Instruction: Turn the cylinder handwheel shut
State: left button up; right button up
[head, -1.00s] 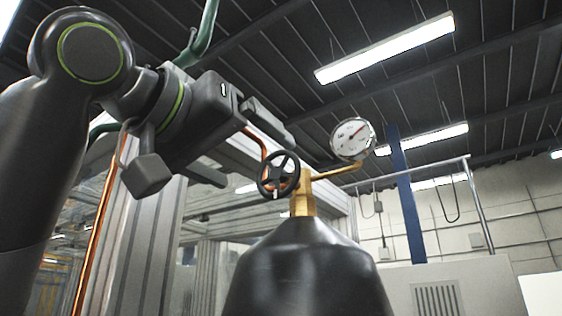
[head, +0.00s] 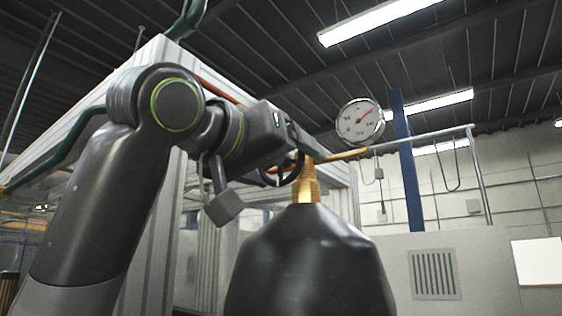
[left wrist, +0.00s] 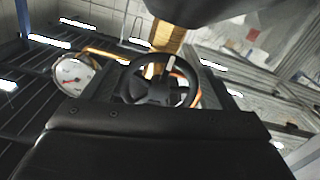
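The black spoked handwheel (head: 284,174) is on the brass valve (head: 308,184) atop the dark gas cylinder (head: 308,265). My left gripper (head: 298,150) is at the wheel and hides its upper part in the head view. In the left wrist view the handwheel (left wrist: 155,88) lies between the two spread fingers of my left gripper (left wrist: 160,78), one on each side of its rim. Whether the fingers touch the rim is unclear. A pale mark shows on the wheel's upper spoke there. My right gripper is out of view.
A round pressure gauge (head: 361,119) stands to the right of the valve on a brass pipe (head: 345,155); it also shows in the left wrist view (left wrist: 73,74). A blue post (head: 407,170) and a grey vented cabinet (head: 450,270) are behind. Aluminium framing stands behind my left arm.

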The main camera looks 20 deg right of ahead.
pick_arm(q)
jog(key=c, duration=0.7)
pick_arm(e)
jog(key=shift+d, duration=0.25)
